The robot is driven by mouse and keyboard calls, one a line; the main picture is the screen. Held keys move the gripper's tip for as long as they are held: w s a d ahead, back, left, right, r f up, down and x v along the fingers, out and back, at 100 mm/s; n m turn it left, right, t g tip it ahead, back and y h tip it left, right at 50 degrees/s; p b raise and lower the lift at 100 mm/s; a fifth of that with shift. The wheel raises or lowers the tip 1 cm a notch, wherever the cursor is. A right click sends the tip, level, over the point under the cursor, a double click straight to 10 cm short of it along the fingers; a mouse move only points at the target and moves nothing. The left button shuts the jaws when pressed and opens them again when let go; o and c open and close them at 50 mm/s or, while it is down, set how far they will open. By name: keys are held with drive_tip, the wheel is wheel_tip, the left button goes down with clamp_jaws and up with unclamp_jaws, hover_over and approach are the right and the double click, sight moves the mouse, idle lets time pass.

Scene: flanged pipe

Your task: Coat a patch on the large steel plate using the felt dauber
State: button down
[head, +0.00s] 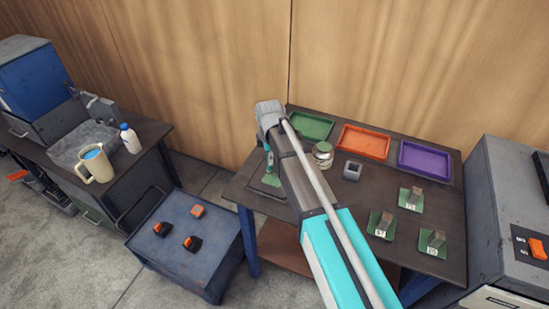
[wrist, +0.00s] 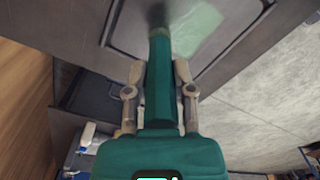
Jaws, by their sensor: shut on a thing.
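My gripper (wrist: 158,85) is shut on the felt dauber (wrist: 160,60), a dark green handle between its two fingers. The dauber's dark tip is at the steel plate in the wrist view; I cannot tell whether it touches. The large steel plate (wrist: 125,36) has a raised or outlined edge and a pale green patch (wrist: 198,30) beside the tip. In the head view the plate (head: 262,190) lies at the left end of the dark table, with green on it (head: 271,180). My gripper (head: 268,158) is above it, and my arm hides part of the table.
Green (head: 311,125), orange (head: 363,142) and purple (head: 424,163) trays line the table's back. A lidded jar (head: 323,156) and a grey hollow block (head: 352,171) stand right of my arm. Several numbered green cards (head: 411,199) bear metal blocks. A blue cart (head: 175,265) stands left.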

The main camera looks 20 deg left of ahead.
drive_tip(key=shift+w+a, duration=0.1)
drive_tip(key=shift+a, duration=0.75)
drive_tip(key=shift+s+d, duration=0.15)
drive_tip(key=shift+d, duration=1.15)
drive_tip(key=shift+s+d, duration=0.2)
drive_tip(key=shift+d, duration=1.15)
drive_tip(key=shift+s+d, duration=0.15)
drive_tip(key=shift+d, duration=1.15)
wheel_tip(320, 180, up, 8)
drive_tip(key=p, duration=0.7)
drive_tip(key=shift+f, duration=0.25)
drive_tip(key=shift+a+f, duration=0.1)
drive_tip(key=shift+f, duration=0.1)
drive_tip(key=shift+f+b, duration=2.75)
drive_tip(key=shift+f, duration=0.05)
drive_tip(key=shift+f+b, duration=1.05)
drive_tip(key=shift+f, duration=0.05)
drive_tip(key=shift+a, duration=0.1)
